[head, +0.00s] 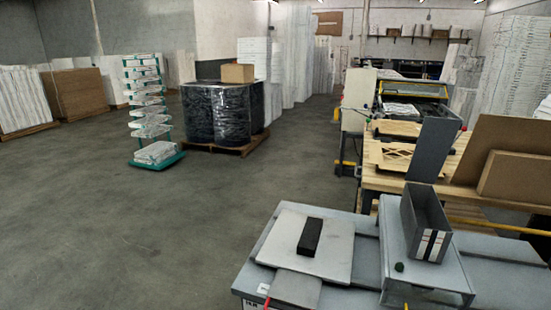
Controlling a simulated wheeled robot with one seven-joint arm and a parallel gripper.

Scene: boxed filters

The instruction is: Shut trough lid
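A grey open-topped trough (437,217) stands on a raised light-grey stand on the table at the right of the head view. A dark grey panel, which looks like the trough's lid (433,140), stands up steeply behind the trough's far end. The trough's top is uncovered, and part of its inner wall shows. Whether the panel is joined to the trough by a hinge is too small to tell. My gripper is not in view.
The grey table (253,275) holds a light plate (285,240) with a black block (310,237) left of the trough. Brown boards (515,172) stand behind at right.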

